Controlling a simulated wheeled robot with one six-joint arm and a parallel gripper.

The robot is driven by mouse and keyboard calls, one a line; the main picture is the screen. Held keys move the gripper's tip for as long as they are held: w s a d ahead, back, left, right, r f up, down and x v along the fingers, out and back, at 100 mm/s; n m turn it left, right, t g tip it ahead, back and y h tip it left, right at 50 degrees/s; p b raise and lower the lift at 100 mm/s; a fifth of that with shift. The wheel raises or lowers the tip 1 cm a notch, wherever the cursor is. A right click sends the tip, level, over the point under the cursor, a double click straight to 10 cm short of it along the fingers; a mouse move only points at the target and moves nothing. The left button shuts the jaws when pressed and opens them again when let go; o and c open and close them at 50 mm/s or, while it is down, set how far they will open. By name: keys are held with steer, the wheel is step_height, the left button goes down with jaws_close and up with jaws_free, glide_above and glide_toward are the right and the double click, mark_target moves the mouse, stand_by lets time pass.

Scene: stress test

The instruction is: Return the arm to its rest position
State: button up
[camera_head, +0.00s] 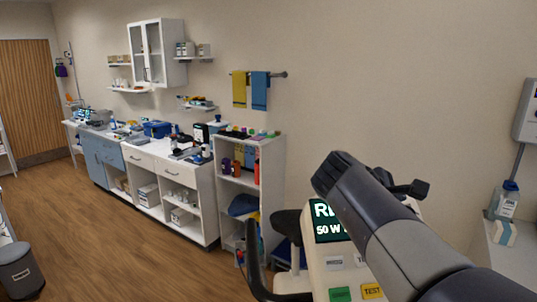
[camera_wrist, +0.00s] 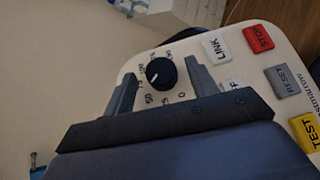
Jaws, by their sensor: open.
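My arm (camera_head: 400,235) reaches up from the lower right in the head view, over a pale control panel (camera_head: 319,268). In the wrist view my gripper (camera_wrist: 160,70) is open, its two grey fingers spread on either side of a black dial knob (camera_wrist: 164,73) on that panel. A gap shows between the knob and each finger. I cannot tell how far the fingertips are above the panel face. In the head view the knob and fingertips are hidden behind my arm.
The panel has a lit screen (camera_head: 327,221), a red STOP button (camera_wrist: 258,38), white LINK (camera_wrist: 217,46), grey RESET (camera_wrist: 289,81) and yellow TEST (camera_head: 371,291). A white shelf unit (camera_head: 270,185) and a long cluttered counter (camera_head: 165,165) stand left. Wooden floor (camera_head: 110,235) is open at left.

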steer(key=shift+a+r, duration=0.1)
stand_by(0.3)
